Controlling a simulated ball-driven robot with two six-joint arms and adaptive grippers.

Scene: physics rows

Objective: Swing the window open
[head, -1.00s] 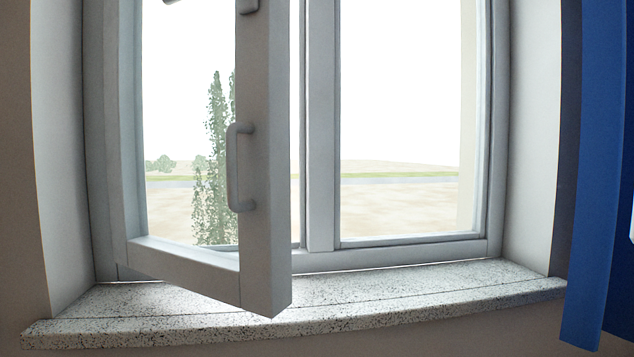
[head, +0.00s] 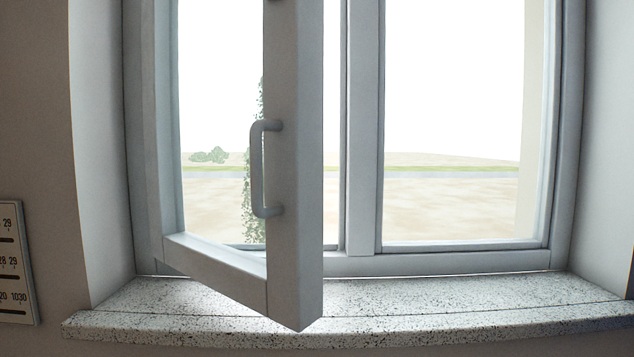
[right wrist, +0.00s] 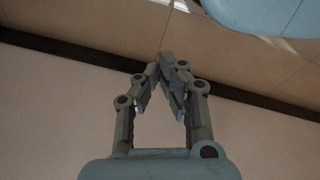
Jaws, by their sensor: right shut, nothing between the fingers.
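The window's left sash (head: 293,160) stands ajar in the head view, swung inward over the sill, hinged at its left side. A grey bar handle (head: 256,168) sits on its free edge, and no gripper touches it. The right pane (head: 455,120) sits flush in the frame. My right gripper (right wrist: 168,60) shows in the right wrist view, shut and empty, with its fingertips together. It does not show in the head view. My left gripper is in neither view.
A speckled stone sill (head: 400,318) runs below the window. The right wrist view shows a beige wall or floor, a dark strip (right wrist: 75,50) and a light-blue rounded surface at the top right.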

